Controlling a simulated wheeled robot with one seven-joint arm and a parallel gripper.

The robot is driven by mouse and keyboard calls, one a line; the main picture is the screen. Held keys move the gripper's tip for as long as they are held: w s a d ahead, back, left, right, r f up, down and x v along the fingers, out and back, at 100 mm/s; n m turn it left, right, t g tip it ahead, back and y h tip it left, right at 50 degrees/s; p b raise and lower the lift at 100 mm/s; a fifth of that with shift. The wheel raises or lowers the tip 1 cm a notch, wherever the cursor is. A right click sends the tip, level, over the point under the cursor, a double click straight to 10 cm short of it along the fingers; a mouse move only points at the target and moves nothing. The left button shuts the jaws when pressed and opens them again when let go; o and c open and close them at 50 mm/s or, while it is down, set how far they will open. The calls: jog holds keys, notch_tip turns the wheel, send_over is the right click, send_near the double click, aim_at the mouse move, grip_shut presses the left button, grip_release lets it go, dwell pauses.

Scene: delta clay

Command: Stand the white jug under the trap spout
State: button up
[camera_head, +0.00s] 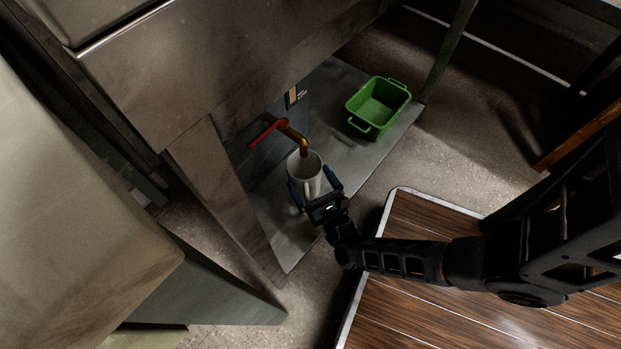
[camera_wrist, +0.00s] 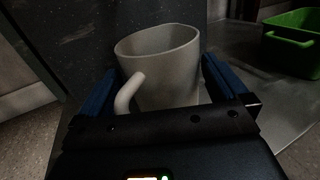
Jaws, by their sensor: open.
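The white jug (camera_head: 305,172) stands upright on the grey metal shelf, its mouth below the end of the brown trap spout (camera_head: 303,146). In the wrist view the jug (camera_wrist: 165,65) sits between my two blue fingers, its handle toward me. My gripper (camera_head: 314,189) is open around the jug, one finger on each side. I cannot tell whether the fingers touch it. The spout is not visible in the wrist view, and the jug's base is partly hidden by my gripper.
A red lever (camera_head: 264,133) joins the spout on its left. A green tub (camera_head: 378,106) stands farther back on the metal shelf (camera_head: 338,143), to the right. A metal leg (camera_head: 446,50) rises behind the tub. Bare shelf lies between the jug and the tub.

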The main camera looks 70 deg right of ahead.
jog(key=p+v, duration=0.1)
jog(key=v, duration=0.9)
jog(key=s+a+r+n+t+y, duration=0.25)
jog(key=a+r+n+y, duration=0.35)
jog(key=n, duration=0.6)
jog(key=s+a+r+n+g+y, duration=0.1)
jog(key=s+r+n+y, duration=0.1)
jog(key=r+n, duration=1.2)
jog(key=s+a+r+n+y, duration=0.2)
jog(key=s+r+n+y, duration=0.1)
jog(key=r+n, duration=1.2)
jog(key=n, duration=0.2)
jog(key=shift+s+n+g, duration=0.2)
jog(key=shift+n+g, duration=0.15)
jog(key=shift+n, duration=0.05)
jog(key=shift+a+r, duration=0.1)
